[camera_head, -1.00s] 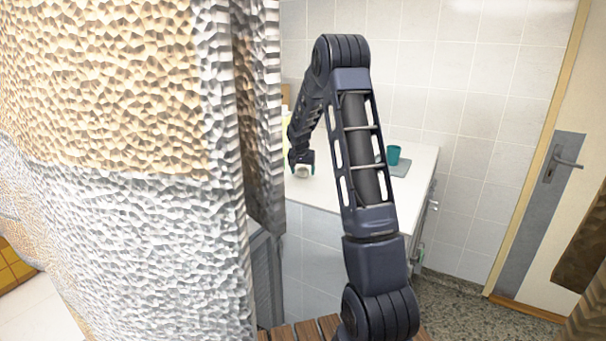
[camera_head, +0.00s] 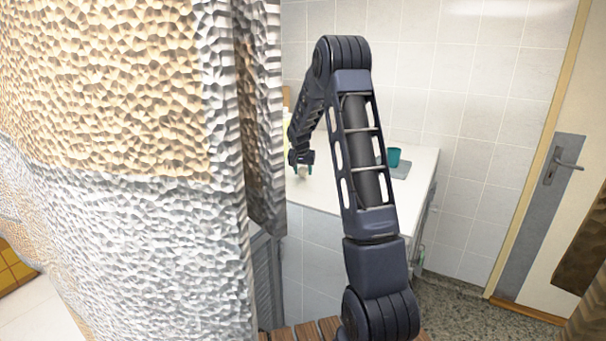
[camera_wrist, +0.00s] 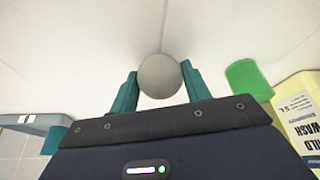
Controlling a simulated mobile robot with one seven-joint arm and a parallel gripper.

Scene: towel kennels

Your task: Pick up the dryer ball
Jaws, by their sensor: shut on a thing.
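The dryer ball (camera_wrist: 160,76) is a round grey-white ball. In the wrist view it sits between the two teal fingers of my gripper (camera_wrist: 159,88), which is shut on it. In the head view my gripper (camera_head: 303,170) is small, over the white counter (camera_head: 335,190), with the pale ball (camera_head: 302,171) between its fingers. I cannot tell for sure whether the ball touches the counter.
In the wrist view, a green object (camera_wrist: 248,80) and a yellow wash container (camera_wrist: 300,118) are at right. A large textured hanging (camera_head: 130,230) blocks the head view's left.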

